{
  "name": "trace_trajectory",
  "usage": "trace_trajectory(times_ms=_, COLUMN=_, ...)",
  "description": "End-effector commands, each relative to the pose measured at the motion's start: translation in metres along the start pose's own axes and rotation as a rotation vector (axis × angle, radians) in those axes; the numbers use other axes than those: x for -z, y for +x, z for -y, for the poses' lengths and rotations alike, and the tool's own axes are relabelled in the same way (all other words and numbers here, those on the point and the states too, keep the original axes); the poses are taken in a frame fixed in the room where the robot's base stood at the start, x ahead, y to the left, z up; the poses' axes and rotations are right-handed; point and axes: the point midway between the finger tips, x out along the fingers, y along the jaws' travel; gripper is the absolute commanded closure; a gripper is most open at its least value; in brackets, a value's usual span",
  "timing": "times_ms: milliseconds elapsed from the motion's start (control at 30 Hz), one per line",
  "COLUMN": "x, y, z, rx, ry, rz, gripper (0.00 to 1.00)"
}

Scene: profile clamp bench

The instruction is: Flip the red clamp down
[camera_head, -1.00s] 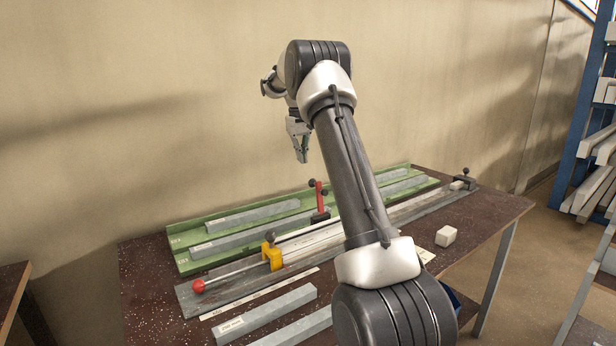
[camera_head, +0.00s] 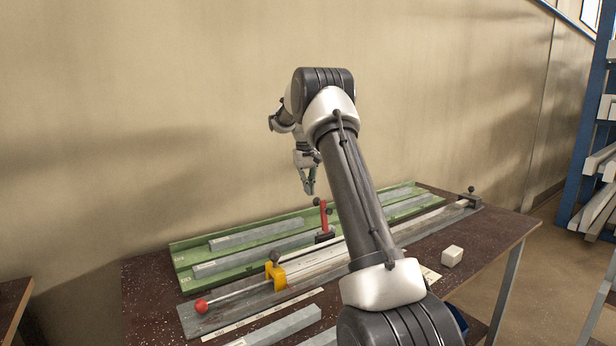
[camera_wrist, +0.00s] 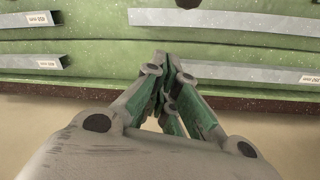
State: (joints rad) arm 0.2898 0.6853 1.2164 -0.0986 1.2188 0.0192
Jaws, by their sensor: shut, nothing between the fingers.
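The red clamp (camera_head: 323,217) stands upright on the bench fixture in the head view, with a dark knob near its top and a dark base. My gripper (camera_head: 309,190) hangs just above and slightly left of the clamp in the picture, apart from it as far as I can tell. Its fingers are shut and empty. In the wrist view my gripper (camera_wrist: 167,60) points toward the green tray, and the red clamp cannot be made out there.
The green tray (camera_head: 178,258) holds several grey bars along the bench's back. A yellow clamp (camera_head: 277,276) and a red ball handle (camera_head: 201,306) lie nearer. A white block (camera_head: 452,256) sits right on the dark bench (camera_head: 150,320). The wall rises behind.

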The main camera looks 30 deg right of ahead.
Motion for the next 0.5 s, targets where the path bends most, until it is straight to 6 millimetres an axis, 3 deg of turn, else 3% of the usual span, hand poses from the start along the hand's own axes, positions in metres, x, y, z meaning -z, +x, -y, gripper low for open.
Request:
trace_trajectory(times_ms=133, x=-0.002, y=0.026, z=0.000, rx=0.000, ry=0.000, rz=0.001, gripper=1.00)
trace_trajectory(times_ms=300, x=-0.027, y=0.015, z=0.000, rx=0.000, ry=0.000, rz=-0.001, gripper=1.00)
trace_trajectory(times_ms=500, x=-0.037, y=0.012, z=0.000, rx=0.000, ry=0.000, rz=0.000, gripper=1.00)
